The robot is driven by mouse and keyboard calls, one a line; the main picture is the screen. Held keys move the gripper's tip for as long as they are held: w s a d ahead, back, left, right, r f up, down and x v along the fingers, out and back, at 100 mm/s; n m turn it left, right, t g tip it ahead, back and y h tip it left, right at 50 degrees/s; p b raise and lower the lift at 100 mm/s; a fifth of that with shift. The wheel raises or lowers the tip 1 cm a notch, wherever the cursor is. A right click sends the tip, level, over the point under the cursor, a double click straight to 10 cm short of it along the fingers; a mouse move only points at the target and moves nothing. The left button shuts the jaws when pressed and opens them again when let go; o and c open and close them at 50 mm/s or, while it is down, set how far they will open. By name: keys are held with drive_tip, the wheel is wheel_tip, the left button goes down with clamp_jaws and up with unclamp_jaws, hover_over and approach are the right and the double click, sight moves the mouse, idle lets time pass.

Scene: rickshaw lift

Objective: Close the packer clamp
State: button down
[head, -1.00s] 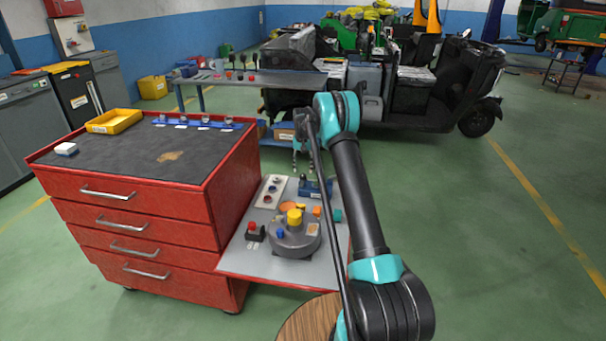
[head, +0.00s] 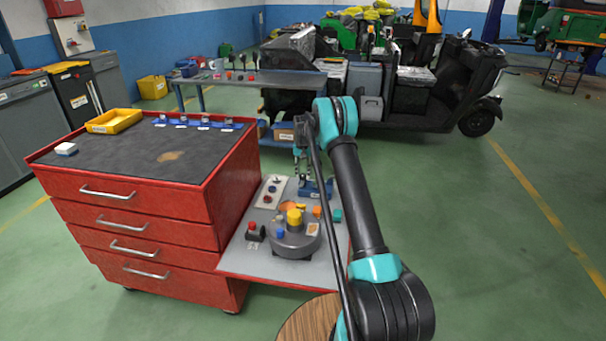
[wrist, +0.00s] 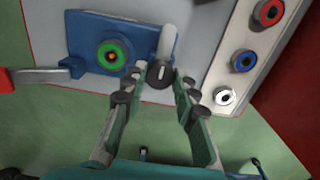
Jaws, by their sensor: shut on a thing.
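The packer clamp, a blue fixture, sits on the grey side shelf. It shows in the wrist view (wrist: 88,50) with a green ring on its face, and in the head view (head: 318,189), partly behind my arm. A pale lever (wrist: 167,42) with a black knob (wrist: 160,74) stands at the fixture's right side in the wrist view. My gripper (wrist: 158,78) is shut on the black knob, one finger on each side. In the head view my gripper (head: 301,172) points down at the fixture's near left; its fingertips are hard to make out there.
A white plate with coloured rings (wrist: 243,60) lies right of the fixture in the wrist view. A grey bar with a red end (wrist: 36,77) is at left. A round grey unit (head: 294,240) stands on the shelf, beside the red drawer cabinet (head: 150,225). Green floor lies clear to the right.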

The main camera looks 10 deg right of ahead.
drive_tip(key=shift+n, duration=0.3)
drive_tip(key=n, duration=1.3)
drive_tip(key=shift+n, duration=2.1)
drive_tip(key=c, duration=1.2)
unclamp_jaws()
drive_tip(key=shift+r, duration=0.1)
